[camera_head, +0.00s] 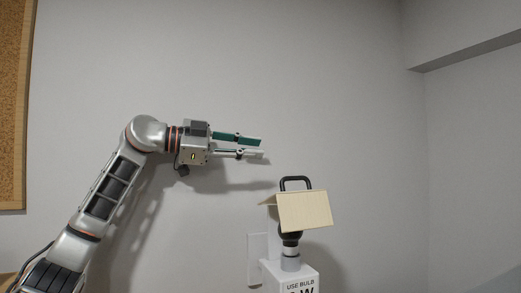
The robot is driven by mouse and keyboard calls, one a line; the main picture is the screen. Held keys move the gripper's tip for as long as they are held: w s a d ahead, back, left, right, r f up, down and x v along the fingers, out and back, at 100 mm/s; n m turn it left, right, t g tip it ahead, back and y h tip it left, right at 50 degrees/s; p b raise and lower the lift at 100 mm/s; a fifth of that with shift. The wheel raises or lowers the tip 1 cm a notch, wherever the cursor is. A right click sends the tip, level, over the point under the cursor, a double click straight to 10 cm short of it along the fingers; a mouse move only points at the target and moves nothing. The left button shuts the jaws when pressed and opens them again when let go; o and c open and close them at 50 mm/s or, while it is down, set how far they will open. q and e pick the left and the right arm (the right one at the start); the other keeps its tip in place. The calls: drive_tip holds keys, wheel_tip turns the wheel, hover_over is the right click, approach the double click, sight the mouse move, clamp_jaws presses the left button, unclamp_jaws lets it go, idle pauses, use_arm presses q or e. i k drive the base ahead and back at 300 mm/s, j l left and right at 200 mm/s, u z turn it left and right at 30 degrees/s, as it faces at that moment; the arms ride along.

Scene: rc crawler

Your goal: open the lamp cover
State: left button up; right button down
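The lamp cover (305,211) is a pale cream, roof-like shade with a black loop handle (295,180) on top. It sits over the lamp, whose dark bulb part (290,239) and grey socket show below it. The lamp stands on a white box base (290,275) with the printed words "USE BULB". My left gripper (260,148) is up and to the left of the handle, apart from it, pointing right. Its two fingers are spread a little with nothing between them. My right gripper is not in view.
A plain grey wall fills the background, with a white wall plate (256,258) behind the lamp. A cork board (12,105) hangs at the far left. The space right of the lamp and above my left gripper is clear.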

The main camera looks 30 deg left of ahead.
sight(309, 209)
drive_tip(key=k+l, duration=0.15)
drive_tip(key=l, duration=0.2)
drive_tip(key=k+l, duration=0.35)
drive_tip(key=l, duration=0.3)
